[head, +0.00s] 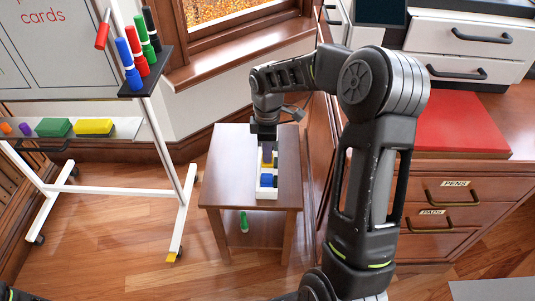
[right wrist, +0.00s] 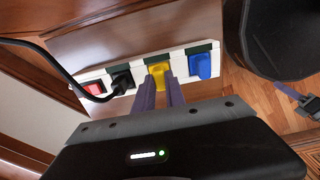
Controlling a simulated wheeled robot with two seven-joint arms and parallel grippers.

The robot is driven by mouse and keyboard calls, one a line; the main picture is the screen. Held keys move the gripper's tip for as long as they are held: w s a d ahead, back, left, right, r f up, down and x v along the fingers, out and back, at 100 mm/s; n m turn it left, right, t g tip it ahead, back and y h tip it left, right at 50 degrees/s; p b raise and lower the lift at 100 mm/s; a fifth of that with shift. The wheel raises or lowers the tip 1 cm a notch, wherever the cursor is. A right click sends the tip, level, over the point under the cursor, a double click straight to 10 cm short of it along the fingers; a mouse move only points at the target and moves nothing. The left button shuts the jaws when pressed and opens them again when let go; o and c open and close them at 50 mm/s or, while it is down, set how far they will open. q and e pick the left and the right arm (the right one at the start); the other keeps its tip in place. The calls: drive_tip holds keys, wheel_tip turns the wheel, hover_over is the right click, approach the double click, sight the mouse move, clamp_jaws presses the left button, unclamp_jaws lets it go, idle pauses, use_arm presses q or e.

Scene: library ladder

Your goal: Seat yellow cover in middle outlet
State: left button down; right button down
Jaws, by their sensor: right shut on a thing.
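A white power strip (head: 267,193) lies on the small wooden side table. In the right wrist view the strip (right wrist: 139,68) has dark green outlet faces, with a red switch (right wrist: 94,88) at its left end. A black plug (right wrist: 122,82) sits in the left outlet and a blue cover (right wrist: 201,66) is at the right outlet. The yellow cover (right wrist: 159,74) is at the middle outlet, between the fingertips of my right gripper (right wrist: 164,88), which is shut on it. I cannot tell if the cover is fully in. My left gripper is out of view.
The side table (head: 231,163) has bare top left of the strip, and a green object (head: 243,221) on its lower shelf. A black cord (right wrist: 48,54) runs from the plug. A whiteboard stand (head: 157,115) is at left, a drawer cabinet (head: 453,195) at right.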

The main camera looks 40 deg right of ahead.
drive_tip(key=shift+f, duration=0.3)
drive_tip(key=shift+f, duration=0.1)
drive_tip(key=c, duration=1.4)
unclamp_jaws()
wheel_tip(320, 180, up, 12)
drive_tip(key=p, duration=0.3)
drive_tip(key=shift+s, duration=0.1)
